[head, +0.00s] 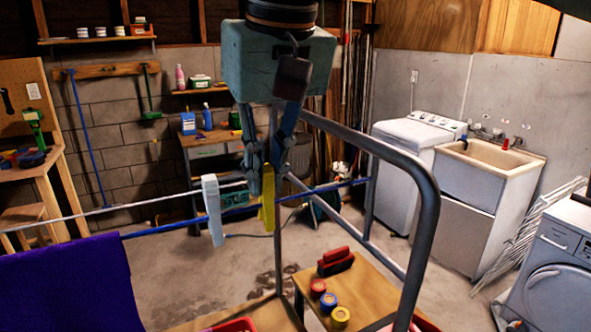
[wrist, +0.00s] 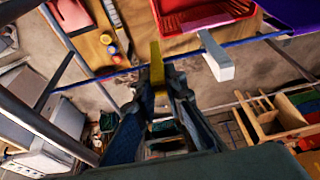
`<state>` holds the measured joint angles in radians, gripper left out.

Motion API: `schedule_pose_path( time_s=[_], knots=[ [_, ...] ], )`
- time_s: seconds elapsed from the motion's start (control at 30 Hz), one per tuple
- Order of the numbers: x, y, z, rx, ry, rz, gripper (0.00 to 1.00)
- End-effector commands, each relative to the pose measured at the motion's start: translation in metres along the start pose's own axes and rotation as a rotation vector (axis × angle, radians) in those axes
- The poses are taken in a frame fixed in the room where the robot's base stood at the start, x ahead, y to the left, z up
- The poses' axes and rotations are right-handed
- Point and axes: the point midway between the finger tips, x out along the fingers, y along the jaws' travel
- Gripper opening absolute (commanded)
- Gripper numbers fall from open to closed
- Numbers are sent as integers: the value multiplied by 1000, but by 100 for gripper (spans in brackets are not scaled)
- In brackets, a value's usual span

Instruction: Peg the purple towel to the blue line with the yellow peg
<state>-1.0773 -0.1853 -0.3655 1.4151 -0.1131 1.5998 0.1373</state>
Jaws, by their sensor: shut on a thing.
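The purple towel (head: 68,285) hangs at the lower left in the head view, its top edge at the blue line (head: 160,229). A corner of it also shows at the top right of the wrist view (wrist: 296,14). My gripper (head: 262,178) is shut on the yellow peg (head: 267,212), which points down to the right of the towel. The peg overlaps the blue line in both views, and I cannot tell whether it is around the line or in front of it. In the wrist view the yellow peg (wrist: 156,62) sticks out beyond my fingers. The jaws' grip area is partly hidden.
A pale peg-like piece (head: 212,210) sits at the lines between towel and gripper. A white line (head: 150,202) runs above the blue one. A grey metal frame (head: 415,190) curves at the right. Below are a wooden surface with rolls (head: 340,317) and a red basket (wrist: 190,14).

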Motion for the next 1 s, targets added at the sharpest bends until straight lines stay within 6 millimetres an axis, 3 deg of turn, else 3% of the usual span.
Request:
schedule_pose_path(
  time_s=[1.0],
  knots=[
    [-49,0,-16,0,3,0,0]
  ],
)
